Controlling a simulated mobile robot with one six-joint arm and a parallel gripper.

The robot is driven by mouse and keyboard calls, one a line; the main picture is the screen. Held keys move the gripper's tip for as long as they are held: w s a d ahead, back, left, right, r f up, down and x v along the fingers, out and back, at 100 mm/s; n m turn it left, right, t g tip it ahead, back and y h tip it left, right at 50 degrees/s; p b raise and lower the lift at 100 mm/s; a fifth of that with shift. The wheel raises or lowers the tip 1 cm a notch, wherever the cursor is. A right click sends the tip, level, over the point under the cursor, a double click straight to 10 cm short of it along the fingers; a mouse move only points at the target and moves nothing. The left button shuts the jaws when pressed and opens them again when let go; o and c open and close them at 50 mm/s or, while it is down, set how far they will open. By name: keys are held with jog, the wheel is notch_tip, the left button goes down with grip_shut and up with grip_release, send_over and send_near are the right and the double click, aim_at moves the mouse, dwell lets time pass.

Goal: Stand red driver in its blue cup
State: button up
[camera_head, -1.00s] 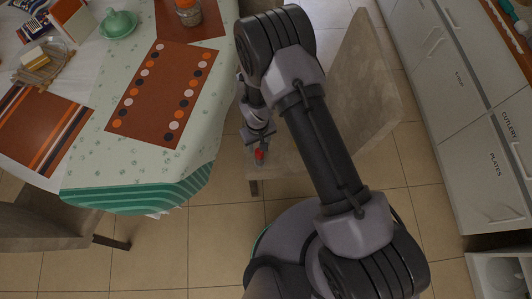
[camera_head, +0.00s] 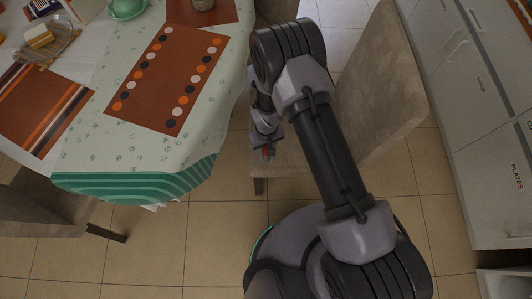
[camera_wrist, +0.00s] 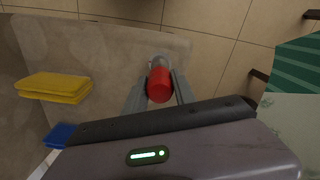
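The red driver (camera_wrist: 159,84) shows in the wrist view as a red cylinder between my gripper's two grey fingers, its end towards the camera. My gripper (camera_wrist: 159,92) appears shut on it. A pale grey rounded part shows just beyond the red; I cannot tell whether it belongs to the driver. In the head view a small red patch of the driver (camera_head: 266,153) shows at my gripper (camera_head: 267,155), beside the table and over the chair seat's edge. A blue thing (camera_wrist: 60,133) lies at the lower left of the wrist view, partly hidden; I cannot tell whether it is the cup.
The table (camera_head: 90,150) stands left, with placemats (camera_head: 165,85), a green dish (camera_head: 126,8) and a tray (camera_head: 48,52). Drawers (camera_head: 490,120) line the right side. Tiled floor (camera_head: 190,240) is clear in front.

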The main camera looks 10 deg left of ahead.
grip_shut()
jog(key=shift+r+p, duration=1.6)
jog(key=shift+r, duration=0.9)
